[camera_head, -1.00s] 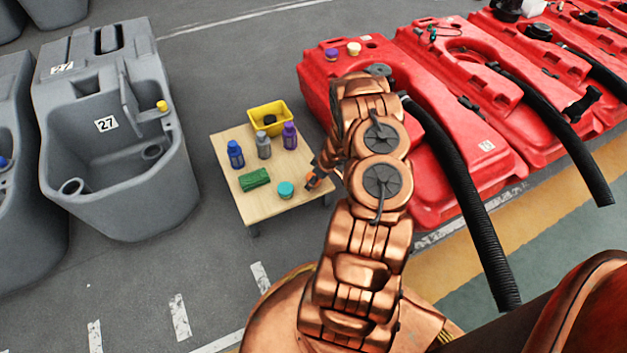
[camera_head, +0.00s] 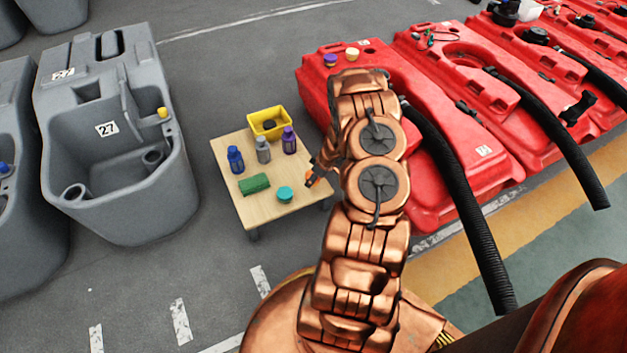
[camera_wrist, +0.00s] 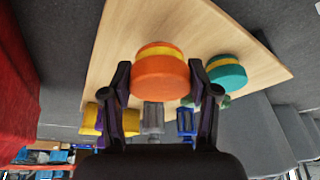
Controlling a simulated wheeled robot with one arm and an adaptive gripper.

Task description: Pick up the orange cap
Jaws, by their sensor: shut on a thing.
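The orange cap (camera_wrist: 160,79) is between the fingers of my gripper (camera_wrist: 164,84) in the wrist view, with a yellow band along one side. Both fingertips press against its sides. In the head view the orange cap (camera_head: 310,180) shows as a small orange spot at the end of my arm, over the right edge of the small wooden table (camera_head: 228,146). My own arm hides most of the gripper there. Whether the cap is clear of the tabletop is hard to tell.
Grey tanks (camera_head: 130,190) stand left, red tanks (camera_head: 430,120) right.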

